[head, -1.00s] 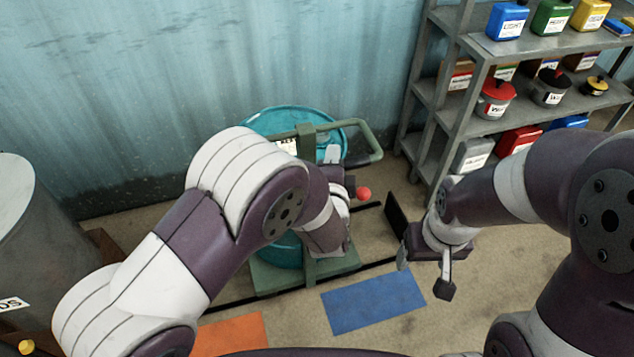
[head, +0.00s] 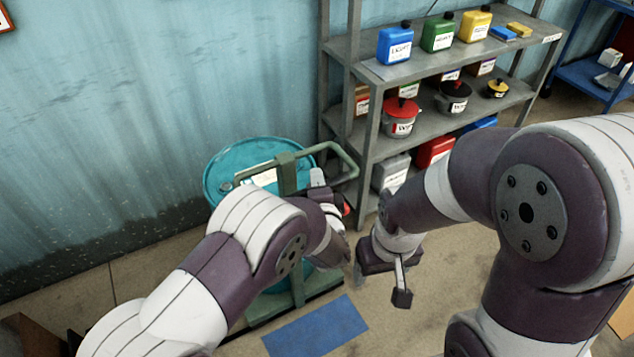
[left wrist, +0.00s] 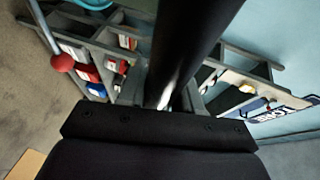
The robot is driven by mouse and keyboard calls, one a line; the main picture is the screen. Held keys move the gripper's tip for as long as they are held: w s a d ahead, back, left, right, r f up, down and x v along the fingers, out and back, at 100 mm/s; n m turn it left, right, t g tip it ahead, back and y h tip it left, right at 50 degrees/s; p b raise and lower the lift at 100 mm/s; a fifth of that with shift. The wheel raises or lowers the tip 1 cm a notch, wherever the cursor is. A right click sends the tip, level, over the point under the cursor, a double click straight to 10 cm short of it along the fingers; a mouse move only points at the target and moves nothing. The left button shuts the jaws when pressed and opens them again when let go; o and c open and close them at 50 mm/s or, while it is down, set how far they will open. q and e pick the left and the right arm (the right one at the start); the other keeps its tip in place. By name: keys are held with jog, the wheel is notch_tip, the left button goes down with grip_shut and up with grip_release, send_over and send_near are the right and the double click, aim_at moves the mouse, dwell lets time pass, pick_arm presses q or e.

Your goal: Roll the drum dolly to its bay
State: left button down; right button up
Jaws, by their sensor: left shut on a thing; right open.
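The drum dolly has a green frame, with its post (head: 287,175) and looped handle (head: 345,158) at the middle left of the head view. It carries a teal drum (head: 225,165), partly hidden behind my left arm. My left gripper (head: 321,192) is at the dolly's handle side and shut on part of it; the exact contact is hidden. A red knob (left wrist: 62,62) shows beside my gripper in the left wrist view. My right gripper (head: 380,286) is open and empty, right of the dolly. A blue floor patch (head: 316,327) lies just in front of the dolly base.
A grey shelf rack (head: 350,125) with cans and pots stands close to the right of the drum. The corrugated wall (head: 110,130) is behind. A blue shelf unit (head: 590,85) stands far right. Open floor (head: 440,270) lies right of my right gripper.

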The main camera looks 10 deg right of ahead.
pick_arm(q)
jog(key=shift+a+f, duration=0.15)
jog(key=c, duration=0.8)
grip_release()
jog(key=shift+a, duration=0.1)
jog(key=shift+c, duration=0.2)
jog(key=v, duration=1.2)
jog(key=shift+s, duration=0.35)
